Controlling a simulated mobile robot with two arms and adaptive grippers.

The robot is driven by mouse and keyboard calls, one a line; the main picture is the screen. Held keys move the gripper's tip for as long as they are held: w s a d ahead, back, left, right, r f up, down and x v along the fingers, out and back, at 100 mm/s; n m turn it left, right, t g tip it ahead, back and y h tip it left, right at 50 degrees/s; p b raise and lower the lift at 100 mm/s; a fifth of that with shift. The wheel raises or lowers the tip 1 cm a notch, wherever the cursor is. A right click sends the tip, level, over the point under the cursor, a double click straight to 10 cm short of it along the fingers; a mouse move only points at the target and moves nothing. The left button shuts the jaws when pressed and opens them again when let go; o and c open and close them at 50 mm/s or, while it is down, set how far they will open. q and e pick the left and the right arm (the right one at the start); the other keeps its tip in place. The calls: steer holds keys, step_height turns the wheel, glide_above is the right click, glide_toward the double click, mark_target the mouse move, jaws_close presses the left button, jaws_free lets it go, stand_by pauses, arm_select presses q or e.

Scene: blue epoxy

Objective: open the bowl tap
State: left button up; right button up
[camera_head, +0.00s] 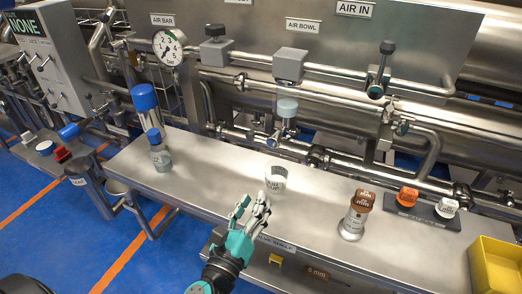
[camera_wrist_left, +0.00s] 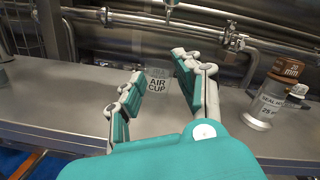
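The "AIR BOWL" sign (camera_head: 303,25) is on the steel panel at the back. Below it are a grey box (camera_head: 290,64) on the pipe and a pale-capped clear bowl (camera_head: 287,108). A small blue handle (camera_head: 272,141) sits just under the bowl; I cannot tell for sure that it is the bowl tap, or its exact setting. My left gripper (camera_head: 253,204) is open and empty over the bench's front edge, well short of the pipes. In the left wrist view its spread fingers (camera_wrist_left: 158,74) frame a clear "AIR CUP" (camera_wrist_left: 158,86) standing beyond them. My right gripper is not in view.
The steel bench (camera_head: 215,180) is mostly bare. A blue-topped bottle (camera_head: 159,155) stands left, a brown-capped jar (camera_head: 354,217) right, then a dark tray (camera_head: 420,212) with two capped items and a yellow bin (camera_head: 497,266). Pipes run along the back.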

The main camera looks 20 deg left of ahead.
arm_select(q)
steer(key=shift+s+a+r+n, duration=0.15)
steer(key=shift+s+r+n, duration=0.25)
steer(key=shift+n, duration=0.3)
steer(key=shift+c, duration=1.1)
steer(key=shift+s+a+r+n, duration=0.15)
steer(key=shift+n, duration=0.25)
jaws_close()
steer(key=w+a+r+p, duration=0.2)
steer(key=w+r+p, duration=0.2)
steer(key=w, duration=0.6)
steer(key=shift+w+a+r+p, duration=0.2)
steer(key=shift+w+a+p, duration=0.1)
steer(key=shift+p, duration=0.15)
